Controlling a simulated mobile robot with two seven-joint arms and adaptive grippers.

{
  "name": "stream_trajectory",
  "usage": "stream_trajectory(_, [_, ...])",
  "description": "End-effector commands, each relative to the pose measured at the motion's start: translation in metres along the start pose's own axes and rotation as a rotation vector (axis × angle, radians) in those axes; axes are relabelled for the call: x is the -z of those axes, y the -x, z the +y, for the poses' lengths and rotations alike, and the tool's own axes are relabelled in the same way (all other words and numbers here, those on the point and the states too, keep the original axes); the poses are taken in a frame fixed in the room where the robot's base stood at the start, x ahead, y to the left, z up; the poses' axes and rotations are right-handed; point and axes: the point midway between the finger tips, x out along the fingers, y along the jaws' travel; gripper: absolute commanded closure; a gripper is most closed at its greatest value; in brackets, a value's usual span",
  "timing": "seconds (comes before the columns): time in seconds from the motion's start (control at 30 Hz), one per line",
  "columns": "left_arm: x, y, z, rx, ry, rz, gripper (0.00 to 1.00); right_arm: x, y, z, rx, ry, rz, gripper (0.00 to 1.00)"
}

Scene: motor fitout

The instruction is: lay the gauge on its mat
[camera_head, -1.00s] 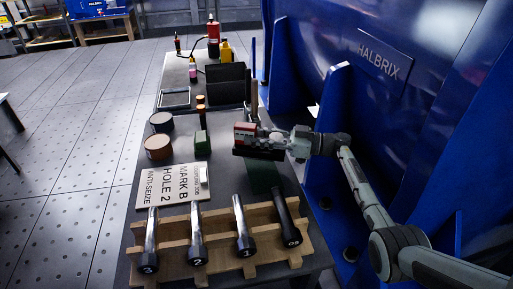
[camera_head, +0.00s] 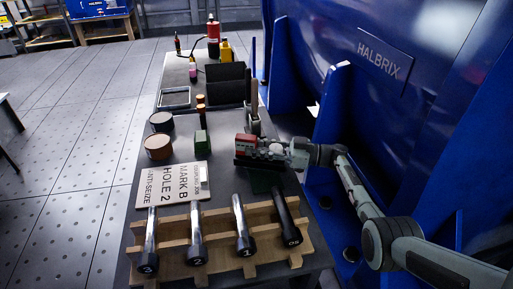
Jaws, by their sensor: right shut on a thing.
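My right gripper (camera_head: 285,152) comes in from the right over the bench and is shut on what looks like the gauge (camera_head: 246,146), a small thing with a red end and paler parts. A dark, flat part lies along its lower side; I cannot tell whether that belongs to the gauge or to the gripper. A dark green mat (camera_head: 262,184) shows just below it in the picture, partly hidden by the held thing and the gripper. I cannot tell whether the gauge touches the mat. My left gripper is not in view.
A wooden rack (camera_head: 175,227) with several numbered tools stands at the front. A sign card (camera_head: 172,184), round tins (camera_head: 158,146) and a green block (camera_head: 201,143) lie to the left. Dark bins (camera_head: 226,84) stand behind. A blue machine wall (camera_head: 420,120) bounds the right.

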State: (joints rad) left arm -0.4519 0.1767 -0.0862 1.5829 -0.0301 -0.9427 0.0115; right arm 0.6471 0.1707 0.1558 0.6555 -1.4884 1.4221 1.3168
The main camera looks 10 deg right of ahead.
Motion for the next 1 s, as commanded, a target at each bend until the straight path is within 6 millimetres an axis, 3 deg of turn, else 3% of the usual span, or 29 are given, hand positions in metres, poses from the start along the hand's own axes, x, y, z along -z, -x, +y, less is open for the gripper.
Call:
stream_trajectory(0.03, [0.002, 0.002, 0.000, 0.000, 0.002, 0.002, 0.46, 0.003, 0.000, 0.001, -0.001, 0.004, 0.006, 1.00])
stream_trajectory(0.07, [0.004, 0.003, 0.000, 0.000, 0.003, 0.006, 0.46, -0.001, 0.000, 0.000, 0.000, 0.000, 0.000, 0.72])
stream_trajectory(0.2, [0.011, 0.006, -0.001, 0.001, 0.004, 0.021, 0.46, 0.000, 0.000, 0.000, 0.000, 0.000, 0.000, 0.55])
stream_trajectory(0.63, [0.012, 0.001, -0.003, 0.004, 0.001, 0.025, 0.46, 0.003, 0.002, 0.000, -0.001, 0.000, -0.001, 0.54])
stream_trajectory(0.77, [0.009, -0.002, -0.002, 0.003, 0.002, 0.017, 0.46, 0.000, 0.027, 0.001, -0.002, 0.001, -0.005, 0.54])
stream_trajectory(1.0, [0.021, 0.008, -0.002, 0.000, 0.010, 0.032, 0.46, 0.000, 0.065, 0.000, -0.001, 0.000, -0.004, 0.54])
